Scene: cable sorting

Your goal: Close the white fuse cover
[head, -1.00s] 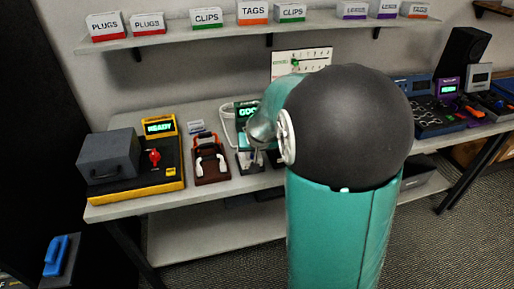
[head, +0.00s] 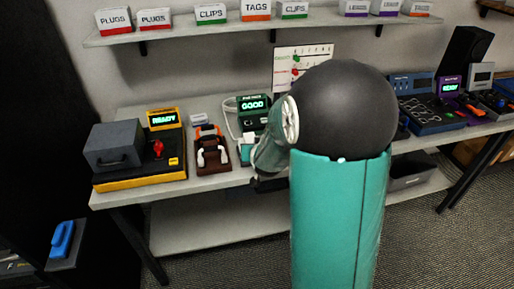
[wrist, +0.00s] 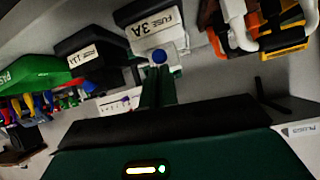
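In the wrist view, which looks upside down, a white fuse cover (wrist: 146,35) marked "FUSE 3A" is at the top middle. A black fuse cover (wrist: 95,56) marked "1A" is left of the white one. In the head view my gripper (head: 265,184) is dark, low by the table's front edge, and my arm hides much of the fuse unit behind it.
A green tester (head: 252,106) reading "GOOD" stands behind the arm. A brown stand with white and orange handles (head: 212,150) is to the left, then a yellow unit (head: 165,145) reading "READY" with a red lever. A shelf (head: 230,25) with labelled boxes runs above.

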